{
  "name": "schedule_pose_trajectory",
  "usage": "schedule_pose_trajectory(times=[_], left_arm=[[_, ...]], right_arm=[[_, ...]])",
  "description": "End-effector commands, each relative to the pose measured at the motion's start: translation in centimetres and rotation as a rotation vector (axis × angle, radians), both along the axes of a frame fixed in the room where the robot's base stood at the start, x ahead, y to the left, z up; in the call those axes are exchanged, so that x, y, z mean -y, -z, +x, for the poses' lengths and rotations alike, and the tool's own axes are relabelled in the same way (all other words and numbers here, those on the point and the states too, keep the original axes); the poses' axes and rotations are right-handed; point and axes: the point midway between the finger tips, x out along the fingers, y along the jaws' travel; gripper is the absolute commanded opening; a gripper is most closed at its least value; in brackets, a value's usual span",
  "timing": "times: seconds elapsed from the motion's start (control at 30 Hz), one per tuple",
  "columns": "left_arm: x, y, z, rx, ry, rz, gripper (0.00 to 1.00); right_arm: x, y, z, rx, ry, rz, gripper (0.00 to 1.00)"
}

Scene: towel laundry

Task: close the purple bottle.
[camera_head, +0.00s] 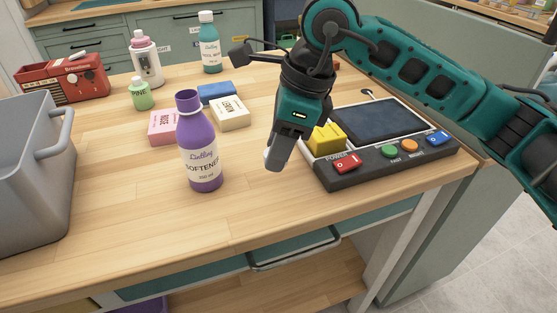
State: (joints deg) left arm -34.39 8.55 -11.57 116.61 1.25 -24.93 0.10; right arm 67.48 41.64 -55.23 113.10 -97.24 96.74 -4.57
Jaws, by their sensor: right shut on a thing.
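The purple bottle (203,150), with a white softener label, stands upright near the front middle of the table. Its neck (188,104) shows dark purple at the top, and I cannot clearly tell a cap there. My right gripper (272,163) points down to the right of the bottle, apart from it and left of the control panel. It is shut on a small pale thing at its tip, mostly hidden by the fingers; I cannot tell what it is. My left gripper is not in view.
A control panel (375,170) with buttons and a yellow block (326,139) lies at right. Pink (163,127), cream (231,114) and blue (216,93) blocks lie behind the bottle. A grey bin (22,190) stands at left. The table front is clear.

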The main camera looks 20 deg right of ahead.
Motion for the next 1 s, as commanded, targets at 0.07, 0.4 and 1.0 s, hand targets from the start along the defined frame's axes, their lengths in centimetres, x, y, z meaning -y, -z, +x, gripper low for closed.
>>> schedule_pose_trajectory(times=[0.07,0.4,1.0], left_arm=[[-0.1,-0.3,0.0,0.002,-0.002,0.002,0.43],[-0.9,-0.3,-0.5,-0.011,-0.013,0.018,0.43],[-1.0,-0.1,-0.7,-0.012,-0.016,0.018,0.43]], right_arm=[[-0.1,-2.7,0.1,0.008,-0.001,0.002,0.1],[0.0,-11.8,0.0,0.004,0.0,0.002,0.1],[0.0,-15.2,0.0,0.0,0.0,0.0,0.1]])
